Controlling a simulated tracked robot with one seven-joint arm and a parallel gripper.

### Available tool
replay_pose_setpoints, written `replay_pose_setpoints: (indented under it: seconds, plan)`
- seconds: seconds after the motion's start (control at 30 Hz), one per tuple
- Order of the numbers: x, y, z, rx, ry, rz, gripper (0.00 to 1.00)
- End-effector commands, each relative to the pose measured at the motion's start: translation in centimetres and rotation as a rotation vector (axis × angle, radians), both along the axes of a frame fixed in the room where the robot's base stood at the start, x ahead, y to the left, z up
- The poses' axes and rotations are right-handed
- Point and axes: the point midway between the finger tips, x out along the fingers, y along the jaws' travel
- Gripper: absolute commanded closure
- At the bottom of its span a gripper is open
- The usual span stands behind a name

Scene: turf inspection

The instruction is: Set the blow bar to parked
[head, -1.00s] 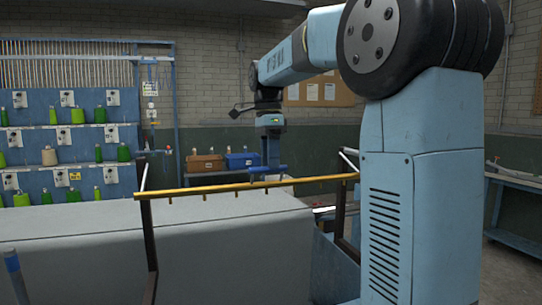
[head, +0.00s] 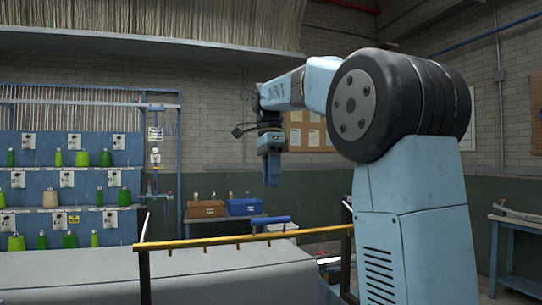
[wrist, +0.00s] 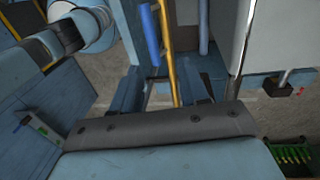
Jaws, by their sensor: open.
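The blow bar is a yellow bar (head: 200,242) with small nozzles beneath, spanning two dark posts above the grey bench. A blue handle (head: 271,220) stands up from it, right of its middle. In the wrist view the yellow bar (wrist: 170,50) runs away from me, with a blue bar-like part (wrist: 203,27) to its right. My gripper (head: 272,182) points down above the handle, open and empty, with a clear gap between them. Its fingers also show in the wrist view (wrist: 168,85). The bar's pivots are not clear.
The grey bench (head: 220,275) lies under the bar. A brown box (head: 206,208) and a blue box (head: 245,206) sit behind it. A rack of green cones (head: 82,158) stands left, and a side table (head: 515,222) right. Free air surrounds my gripper.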

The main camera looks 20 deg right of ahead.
Motion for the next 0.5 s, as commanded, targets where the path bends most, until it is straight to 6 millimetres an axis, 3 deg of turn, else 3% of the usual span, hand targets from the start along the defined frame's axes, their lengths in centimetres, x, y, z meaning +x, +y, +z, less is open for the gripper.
replay_pose_setpoints:
  seconds: [0.2, 0.5]
  plan:
    - [0.6, 0.0, 3.4, 0.0, -0.002, 0.0, 0.56]
    - [0.7, 0.0, 5.5, 0.0, -0.001, 0.0, 0.56]
